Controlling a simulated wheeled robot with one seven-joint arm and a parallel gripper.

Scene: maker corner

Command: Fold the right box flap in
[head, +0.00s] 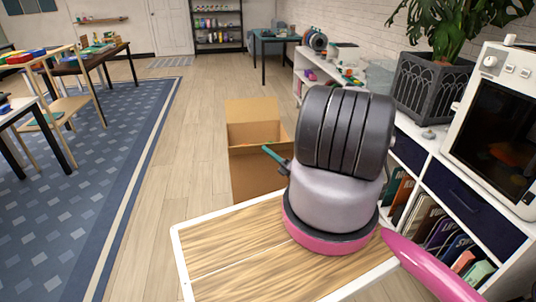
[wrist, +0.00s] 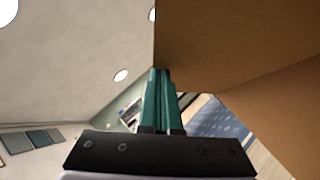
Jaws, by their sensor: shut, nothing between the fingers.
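The open cardboard box (head: 238,171) stands on the floor in the middle of the head view. Its far flap (head: 251,109) stands up, and something orange and green shows inside. The right side of the box is partly hidden behind my arm, so I cannot make out the right flap in the head view. My gripper (head: 266,149) is shut and empty, its teal fingers pointing left across the box's right part. In the wrist view, the shut fingertips (wrist: 160,72) are at the edge of a large brown cardboard panel (wrist: 235,40). I cannot tell which panel it is or whether they touch.
A wood-topped surface with a white edge (head: 215,250) is in the foreground. A white shelf unit (head: 425,178) with books stands at right, bearing a plant pot (head: 425,88) and a white machine (head: 490,105). Open wooden floor (head: 185,150) lies left of the box.

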